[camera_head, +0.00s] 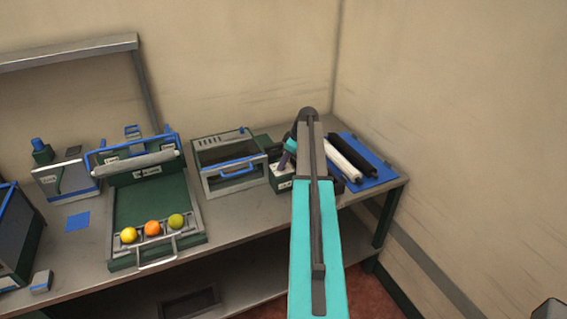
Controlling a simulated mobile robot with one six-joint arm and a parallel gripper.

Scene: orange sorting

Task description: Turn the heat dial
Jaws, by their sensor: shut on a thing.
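A small dark green box with a pale front (281,178) stands on the bench, just right of the oven-like unit. It appears to be the heat control; its dial is hidden at the gripper. My teal arm covers the right side of this area.
An oven-like unit with a blue handle (237,172) stands close on the left. Further left a green tray (150,204) holds a yellow, an orange and a green ball. A blue mat (377,181) with a white and a black roller lies right, near the wall.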

